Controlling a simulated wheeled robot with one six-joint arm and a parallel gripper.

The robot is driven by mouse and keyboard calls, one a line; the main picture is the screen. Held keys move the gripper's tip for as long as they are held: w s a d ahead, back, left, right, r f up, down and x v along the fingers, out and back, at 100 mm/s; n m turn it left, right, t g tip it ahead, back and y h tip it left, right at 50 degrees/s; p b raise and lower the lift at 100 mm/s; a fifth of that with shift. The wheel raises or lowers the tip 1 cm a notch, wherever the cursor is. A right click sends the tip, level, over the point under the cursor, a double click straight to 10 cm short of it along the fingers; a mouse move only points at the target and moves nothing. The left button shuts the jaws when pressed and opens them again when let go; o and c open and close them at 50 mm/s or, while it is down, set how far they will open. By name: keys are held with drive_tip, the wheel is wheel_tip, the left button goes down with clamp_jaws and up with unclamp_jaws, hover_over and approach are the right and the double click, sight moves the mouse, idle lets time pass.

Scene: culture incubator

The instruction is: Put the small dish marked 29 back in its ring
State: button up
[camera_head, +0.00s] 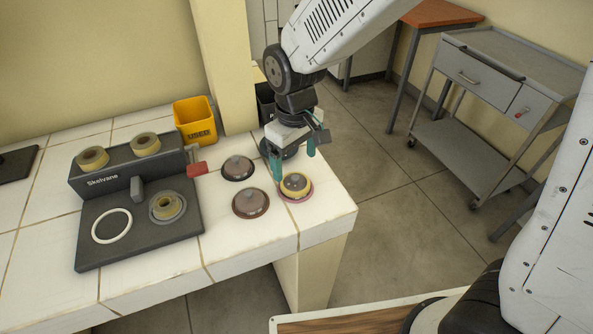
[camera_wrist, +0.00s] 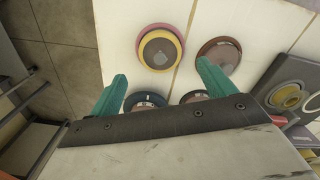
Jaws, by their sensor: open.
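No number 29 is readable on any dish. My gripper (camera_head: 294,162) is open and empty, its teal fingers above the counter's right end; they also show in the wrist view (camera_wrist: 162,70). A yellow-rimmed dish with a dark knob (camera_head: 295,185) sits on a pink base near the counter corner, just in front of the fingers; it also shows in the wrist view (camera_wrist: 160,48). A dark device marked Skelvane (camera_head: 135,181) stands at left. On its flat plate are an empty-looking white ring (camera_head: 112,226) and a grey ring (camera_head: 154,214) around a tan dish (camera_head: 169,205).
A brown lidded dish (camera_head: 250,203) and a dark-based one (camera_head: 238,168) stand left of the gripper; another dark one (camera_head: 290,151) is partly hidden behind it. Two tan rings (camera_head: 145,144) top the device. A yellow USED bin (camera_head: 194,123) stands behind. A trolley (camera_head: 490,110) is right.

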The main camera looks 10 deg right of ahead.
wheel_tip(320, 180, up, 6)
drive_tip(key=s+d+r+m, duration=0.2)
drive_tip(key=s+d+r, duration=0.15)
drive_tip(key=d, duration=0.25)
drive_tip(key=s+d+r+m, duration=0.2)
drive_tip(key=s+d+r, duration=0.15)
drive_tip(key=d, duration=0.25)
drive_tip(key=s+d+r+m+t, duration=0.1)
drive_tip(key=s+d+m, duration=0.2)
drive_tip(key=s+d, duration=0.6)
drive_tip(key=s, duration=0.3)
drive_tip(key=shift+s+r+m, duration=0.25)
drive_tip(key=shift+r+m, duration=0.15)
